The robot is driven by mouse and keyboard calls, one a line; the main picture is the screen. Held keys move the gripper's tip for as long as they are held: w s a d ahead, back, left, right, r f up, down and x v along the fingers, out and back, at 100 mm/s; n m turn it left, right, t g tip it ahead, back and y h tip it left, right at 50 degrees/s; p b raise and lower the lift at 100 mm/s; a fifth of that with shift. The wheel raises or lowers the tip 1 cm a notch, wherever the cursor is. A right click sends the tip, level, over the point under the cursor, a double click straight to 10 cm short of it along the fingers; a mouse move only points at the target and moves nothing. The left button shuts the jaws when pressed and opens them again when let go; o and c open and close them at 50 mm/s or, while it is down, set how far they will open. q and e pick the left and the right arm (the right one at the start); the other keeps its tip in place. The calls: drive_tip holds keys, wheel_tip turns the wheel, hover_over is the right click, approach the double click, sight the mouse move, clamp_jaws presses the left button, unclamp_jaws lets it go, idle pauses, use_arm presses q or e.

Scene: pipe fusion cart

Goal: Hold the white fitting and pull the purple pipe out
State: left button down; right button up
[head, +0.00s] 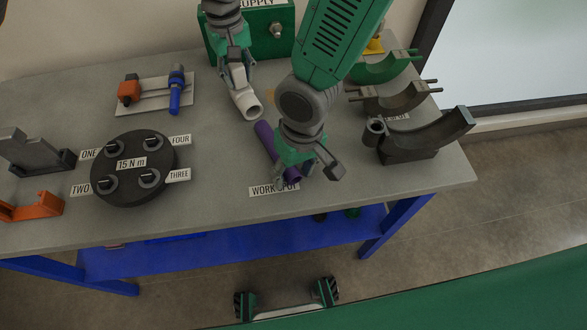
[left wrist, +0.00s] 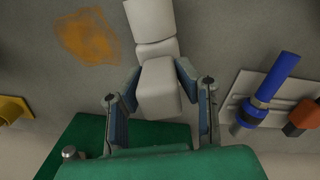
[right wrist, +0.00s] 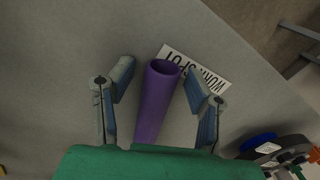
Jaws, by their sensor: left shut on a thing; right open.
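The white fitting (head: 246,102) lies on the grey table, its round open end facing front right. My left gripper (head: 235,78) is shut on its far end; the left wrist view shows the white body (left wrist: 160,85) between the two fingers. The purple pipe (head: 265,142) lies just in front of the fitting and looks apart from it, with a small gap. My right gripper (head: 292,172) is over the pipe's near part, which it partly hides. In the right wrist view the pipe (right wrist: 157,100) runs between the open fingers, clear of both.
A WORK SPOT label (head: 268,190) lies at the table's front. A black round 15 N m fixture (head: 135,185) stands to the left, and a board (head: 150,92) with blue and orange parts behind it. Curved holders (head: 435,130) stand at the right. A green supply box (head: 275,45) is at the back.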

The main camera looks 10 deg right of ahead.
use_arm(q)
drive_tip(key=shift+s+f, duration=0.1)
drive_tip(key=shift+f, duration=0.1)
use_arm(e)
wheel_tip(320, 180, up, 12)
drive_tip(key=d, duration=0.1)
drive_tip(key=shift+w+d, duration=0.2)
drive_tip(key=shift+f, duration=0.1)
use_arm(q)
drive_tip(key=c, duration=1.1)
unclamp_jaws()
use_arm(e)
drive_tip(key=shift+w, duration=0.1)
use_arm(q)
drive_tip(key=shift+r, duration=0.15)
drive_tip(key=shift+r, duration=0.25)
drive_tip(key=r, duration=0.7)
drive_tip(key=w+r, duration=0.1)
drive_tip(key=r, duration=0.3)
drive_tip(key=shift+w+a, duration=0.1)
drive_tip(key=shift+a, duration=0.05)
